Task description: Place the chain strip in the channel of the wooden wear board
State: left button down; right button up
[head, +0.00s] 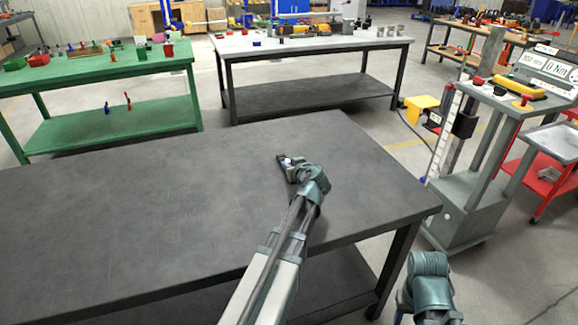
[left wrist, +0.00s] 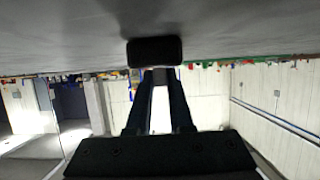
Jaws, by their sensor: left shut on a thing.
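My left gripper (head: 287,163) is low over the dark grey table (head: 150,215), near its far right part. It also shows in the left wrist view (left wrist: 155,72), where its two dark fingers are shut on a small dark block (left wrist: 154,51). The block is close to the grey table surface; I cannot tell whether it touches. It looks plain and black, and I cannot tell whether it is the chain strip. I cannot make out a wooden wear board with a channel in either view. My right arm shows at the lower right of the head view, but its gripper is out of view.
The rest of the dark table is bare. A green table (head: 100,70) with small coloured parts stands at the back left. A grey bench (head: 310,45) with tools stands behind. A grey cart (head: 470,200) with a display panel (head: 545,65) stands at the right.

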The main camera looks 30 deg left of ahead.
pick_arm(q)
jog(key=shift+s+d+f+b, duration=0.15)
jog(key=shift+s+f+b, duration=0.2)
jog(key=shift+b, duration=0.15)
jog(key=c, duration=0.8)
grip_release()
jog(key=shift+s, duration=0.15)
jog(key=shift+s+d+f, duration=0.1)
jog(key=shift+r+p, duration=0.35)
jog(key=shift+p, duration=0.05)
jog(key=shift+d+r+p, duration=0.1)
jog(key=shift+r+p, duration=0.1)
jog(key=shift+p, duration=0.2)
jog(key=p+v, duration=0.1)
jog(key=v, duration=0.2)
jog(key=p+v, duration=0.1)
jog(key=v, duration=0.2)
jog(key=p+v, duration=0.2)
jog(key=v, duration=0.1)
jog(key=shift+d+r, duration=0.2)
jog(key=shift+r, duration=0.2)
jog(key=shift+o, duration=0.2)
jog(key=shift+s+d+r, duration=0.2)
jog(key=shift+s+d, duration=0.15)
jog(key=shift+d, duration=0.15)
